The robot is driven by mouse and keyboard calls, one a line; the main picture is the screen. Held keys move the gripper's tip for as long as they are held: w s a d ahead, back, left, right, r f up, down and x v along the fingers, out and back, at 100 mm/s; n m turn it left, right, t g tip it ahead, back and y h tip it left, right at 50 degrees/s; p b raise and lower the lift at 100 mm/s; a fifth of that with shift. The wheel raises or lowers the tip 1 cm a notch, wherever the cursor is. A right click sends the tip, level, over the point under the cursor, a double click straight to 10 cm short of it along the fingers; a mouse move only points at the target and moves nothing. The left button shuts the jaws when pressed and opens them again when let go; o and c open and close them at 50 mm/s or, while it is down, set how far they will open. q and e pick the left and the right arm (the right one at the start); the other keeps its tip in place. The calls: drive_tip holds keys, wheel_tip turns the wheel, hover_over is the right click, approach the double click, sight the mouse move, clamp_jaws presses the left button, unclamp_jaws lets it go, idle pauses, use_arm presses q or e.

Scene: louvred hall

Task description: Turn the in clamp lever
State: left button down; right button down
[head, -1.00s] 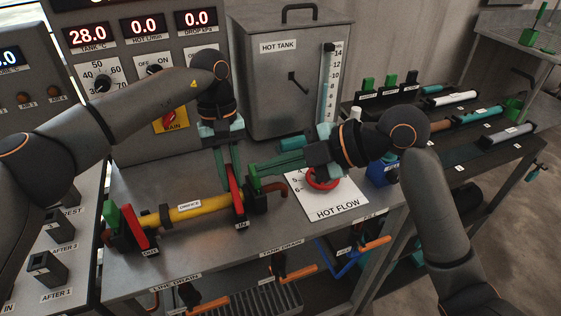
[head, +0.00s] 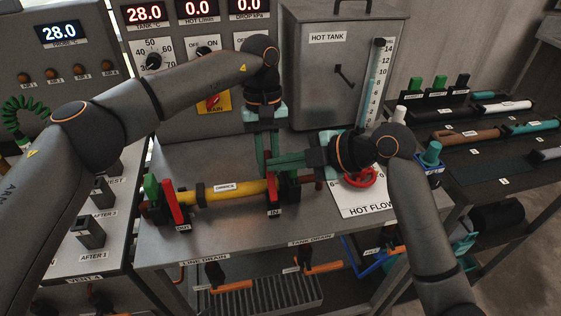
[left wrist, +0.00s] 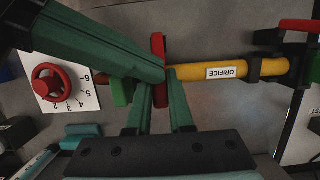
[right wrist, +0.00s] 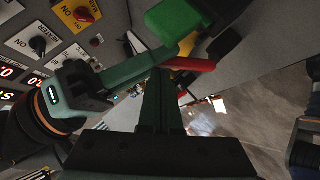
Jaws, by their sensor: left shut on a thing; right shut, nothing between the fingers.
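The red IN clamp lever (head: 271,194) stands at the right end of the yellow ORIFICE pipe (head: 237,192), above the IN label (head: 275,212). My left gripper (head: 266,172) points down from above and is shut on the lever. The lever also shows between its fingers in the left wrist view (left wrist: 159,62). My right gripper (head: 280,161) comes in from the right. It is shut and empty, its tips close beside the lever and left fingers; I cannot tell if they touch. The right wrist view shows the red lever (right wrist: 190,64) and a green block (right wrist: 173,20) near its fingertips.
The OUT clamp's red lever (head: 172,202) and green block (head: 151,187) are at the pipe's left end. A red HOT FLOW knob (head: 360,178) lies below my right wrist. The hot tank (head: 325,85) stands behind. Orange drain handles (head: 323,267) are below the bench edge.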

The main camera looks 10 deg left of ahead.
use_arm(q)
drive_tip(key=shift+r, duration=0.1)
drive_tip(key=shift+s+d, duration=0.1)
drive_tip(key=shift+d, duration=0.1)
use_arm(e)
drive_tip(key=shift+w+f, duration=0.45)
drive_tip(key=shift+w, duration=0.15)
use_arm(q)
drive_tip(key=c, duration=0.9)
unclamp_jaws()
drive_tip(key=shift+a, duration=0.1)
drive_tip(key=shift+o, duration=0.5)
drive_tip(key=shift+r, duration=0.15)
use_arm(e)
drive_tip(key=shift+a, duration=0.1)
